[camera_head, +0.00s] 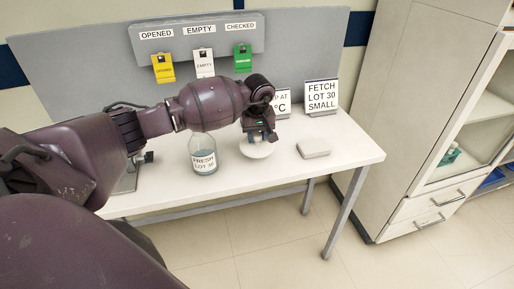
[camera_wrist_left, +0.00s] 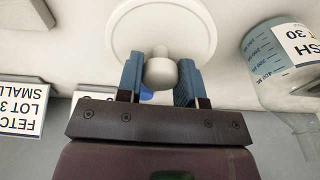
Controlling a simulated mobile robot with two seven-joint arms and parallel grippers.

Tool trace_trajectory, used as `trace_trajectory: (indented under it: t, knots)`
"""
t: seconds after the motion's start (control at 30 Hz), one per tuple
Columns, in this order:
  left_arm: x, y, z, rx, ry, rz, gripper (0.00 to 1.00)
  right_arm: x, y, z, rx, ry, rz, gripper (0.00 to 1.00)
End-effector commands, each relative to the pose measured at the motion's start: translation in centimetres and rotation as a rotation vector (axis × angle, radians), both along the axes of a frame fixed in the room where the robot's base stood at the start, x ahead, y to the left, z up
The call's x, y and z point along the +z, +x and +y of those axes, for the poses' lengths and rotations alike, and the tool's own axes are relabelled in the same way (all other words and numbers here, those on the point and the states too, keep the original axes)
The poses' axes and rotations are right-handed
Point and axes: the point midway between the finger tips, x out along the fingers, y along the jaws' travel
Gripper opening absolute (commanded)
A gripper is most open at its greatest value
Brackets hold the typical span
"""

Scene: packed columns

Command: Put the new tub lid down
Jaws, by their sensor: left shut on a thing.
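The tub lid (camera_head: 257,151) is a white round disc with a knob on top. In the left wrist view the lid (camera_wrist_left: 188,28) fills the top middle, and its pale knob (camera_wrist_left: 160,72) sits between blue finger pads. My left gripper (camera_head: 260,137) is shut on that knob, pointing down over the white table. The lid is at or just above the tabletop; I cannot tell whether it touches. It lies between the bottle and a flat grey block. No tub is clearly visible under it. My right gripper is not in view.
A bottle marked FRESH LOT 30 (camera_head: 204,161) stands close left of the lid. A flat grey block (camera_head: 313,148) lies to the right. Signs, including FETCH LOT 30 SMALL (camera_head: 321,96), stand behind. The white table (camera_head: 350,153) has bare room at its right end.

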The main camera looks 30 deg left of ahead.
Motion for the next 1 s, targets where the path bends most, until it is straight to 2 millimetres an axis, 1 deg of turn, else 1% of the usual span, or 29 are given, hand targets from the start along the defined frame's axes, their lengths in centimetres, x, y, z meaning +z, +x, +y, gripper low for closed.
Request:
trace_trajectory:
  t: [0.07, 0.27, 0.5, 0.57, 0.83, 1.0]
  knots:
    - [-0.8, 0.0, 0.0, 0.002, -0.001, 0.001, 0.11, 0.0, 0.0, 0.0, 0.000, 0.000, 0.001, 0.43]
    - [-1.7, 0.0, 0.0, 0.001, -0.001, -0.001, 0.11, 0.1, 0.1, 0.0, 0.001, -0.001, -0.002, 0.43]
    - [-4.8, 0.0, -0.1, 0.001, -0.002, 0.001, 0.11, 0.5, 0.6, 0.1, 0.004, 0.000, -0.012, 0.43]
    - [-5.4, 0.0, 0.0, 0.001, -0.001, 0.000, 0.11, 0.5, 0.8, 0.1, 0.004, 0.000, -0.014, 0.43]
    - [-5.5, 0.0, 0.0, 0.000, 0.001, -0.001, 0.11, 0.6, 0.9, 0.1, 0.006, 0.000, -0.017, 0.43]
    - [-5.9, 0.1, 0.0, 0.000, 0.000, -0.001, 0.11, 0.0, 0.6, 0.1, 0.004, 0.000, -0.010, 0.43]
